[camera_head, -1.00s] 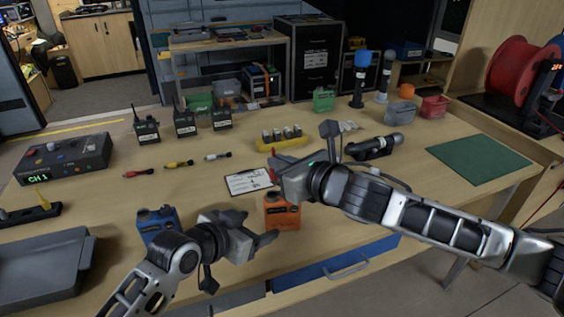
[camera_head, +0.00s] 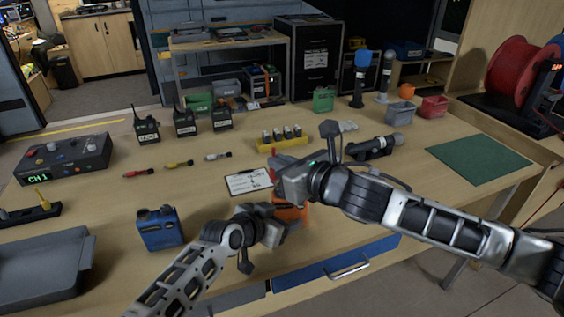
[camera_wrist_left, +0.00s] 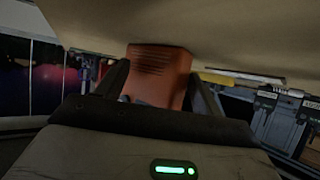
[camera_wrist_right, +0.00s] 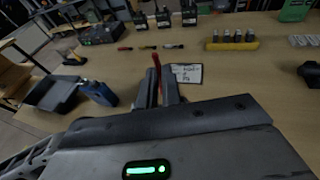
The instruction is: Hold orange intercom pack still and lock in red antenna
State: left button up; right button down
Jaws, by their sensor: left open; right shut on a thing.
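The orange intercom pack (camera_head: 291,213) stands near the front edge of the table, partly covered by my grippers. My left gripper (camera_head: 284,228) is open, and in the left wrist view its fingers lie on either side of the orange pack (camera_wrist_left: 157,72). Contact between fingers and pack cannot be told. My right gripper (camera_head: 278,172) is above and behind the pack, shut on the red antenna (camera_wrist_right: 156,63), which sticks up between its fingers in the right wrist view. The antenna's lower end is hidden, so whether it touches the pack cannot be told.
A blue intercom pack (camera_head: 160,229) stands left of my left gripper, near a grey tray (camera_head: 40,268). A yellow battery rack (camera_head: 282,143) and several radios stand farther back. The green mat (camera_head: 478,158) is clear.

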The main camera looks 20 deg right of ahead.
pick_arm(q)
jog(key=c, duration=1.4)
